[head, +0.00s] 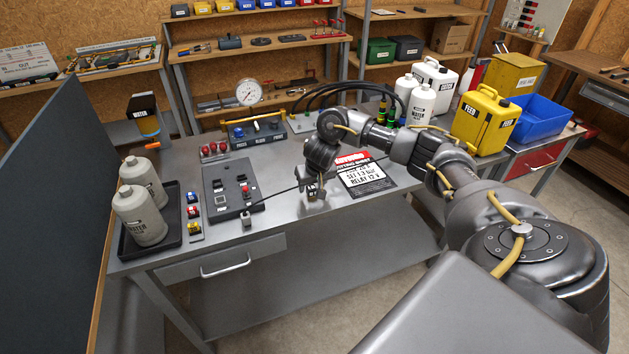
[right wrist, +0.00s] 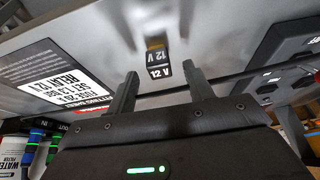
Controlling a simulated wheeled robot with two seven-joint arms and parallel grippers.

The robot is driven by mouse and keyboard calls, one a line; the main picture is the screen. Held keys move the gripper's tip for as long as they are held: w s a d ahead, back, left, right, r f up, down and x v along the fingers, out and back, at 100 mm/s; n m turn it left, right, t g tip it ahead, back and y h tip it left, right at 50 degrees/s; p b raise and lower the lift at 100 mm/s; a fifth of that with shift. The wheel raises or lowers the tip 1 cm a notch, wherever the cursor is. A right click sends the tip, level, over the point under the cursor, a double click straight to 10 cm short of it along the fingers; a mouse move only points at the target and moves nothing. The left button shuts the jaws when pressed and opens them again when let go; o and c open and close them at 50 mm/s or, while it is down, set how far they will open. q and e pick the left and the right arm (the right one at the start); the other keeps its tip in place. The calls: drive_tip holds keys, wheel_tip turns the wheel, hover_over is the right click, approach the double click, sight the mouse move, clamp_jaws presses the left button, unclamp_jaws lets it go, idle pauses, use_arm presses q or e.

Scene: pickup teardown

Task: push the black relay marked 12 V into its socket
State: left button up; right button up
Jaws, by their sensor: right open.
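The black relay marked 12 V (right wrist: 158,66) shows in the right wrist view. It lies ahead of my right gripper (right wrist: 158,88), between the lines of its two fingers. The fingers are open and I see no grip on the relay. In the head view my right gripper (head: 315,190) points down over the bench, right of the dark socket panel (head: 217,198), and mostly hides the relay. The panel also shows at the right of the right wrist view (right wrist: 285,50); I cannot tell which socket is the relay's. My left gripper is out of view.
A fitting sheet (head: 366,174) reading RELAY 12 V lies right of the gripper. A thin dark rod or cable crosses the bench near the gripper to a small block (head: 246,216). Small coloured parts (head: 193,212) and bottles in a black tray (head: 178,240) stand left of the panel.

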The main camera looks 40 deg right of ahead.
drive_tip(key=shift+x, duration=1.35)
clamp_jaws()
drive_tip(key=shift+r, duration=0.15)
drive_tip(key=shift+r+p, duration=0.9)
drive_tip(key=shift+p, duration=0.5)
